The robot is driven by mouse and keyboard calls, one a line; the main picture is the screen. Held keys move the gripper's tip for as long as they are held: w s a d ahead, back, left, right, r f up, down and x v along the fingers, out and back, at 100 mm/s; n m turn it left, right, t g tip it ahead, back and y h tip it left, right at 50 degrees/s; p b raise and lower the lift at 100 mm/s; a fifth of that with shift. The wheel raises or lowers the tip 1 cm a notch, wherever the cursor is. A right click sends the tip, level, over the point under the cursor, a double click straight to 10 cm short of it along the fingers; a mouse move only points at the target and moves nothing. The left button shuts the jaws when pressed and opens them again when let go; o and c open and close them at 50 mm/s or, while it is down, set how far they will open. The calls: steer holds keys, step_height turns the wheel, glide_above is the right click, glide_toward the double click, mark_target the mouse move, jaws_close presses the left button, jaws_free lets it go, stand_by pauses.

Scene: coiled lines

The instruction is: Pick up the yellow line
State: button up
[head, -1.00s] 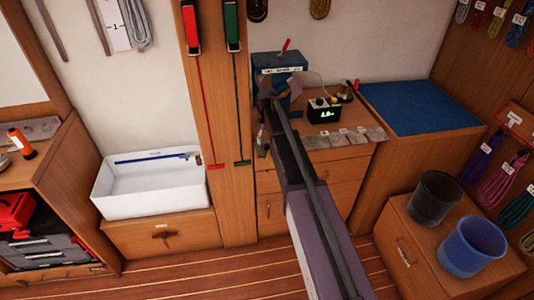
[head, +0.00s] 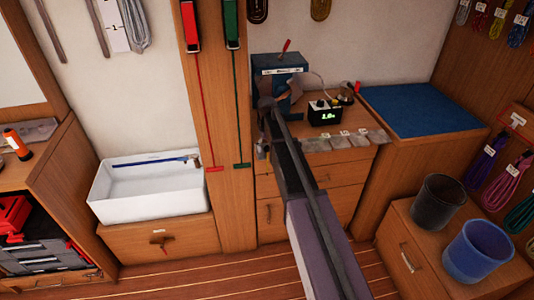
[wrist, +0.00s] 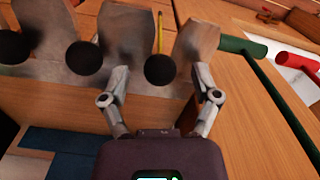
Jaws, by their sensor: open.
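A yellow coiled line (head: 497,22) hangs under a white tag on the wooden wall at the top right of the head view, well apart from my gripper. A thin yellow strip (wrist: 160,32) shows between two grey plates in the wrist view; I cannot tell what it is. My gripper (wrist: 160,78) is open and empty, its two fingers spread on either side of a black round knob (wrist: 160,69). In the head view the gripper is over the left of the workbench, partly hidden by my arm and the blue box.
A blue box (head: 279,75), a black device with a green display (head: 324,114) and grey plates (head: 345,143) are on the bench. A blue mat (head: 420,110) lies clear at its right. A black bucket (head: 436,203) and blue bucket (head: 476,250) stand at the lower right.

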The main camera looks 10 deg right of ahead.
steer(key=c, duration=1)
steer(key=shift+o, duration=0.2)
steer(key=shift+r, duration=0.2)
step_height(320, 180, up, 18)
steer(key=p, duration=1.8)
steer(key=shift+f, duration=0.2)
step_height(320, 180, down, 3)
steer(key=b, duration=0.3)
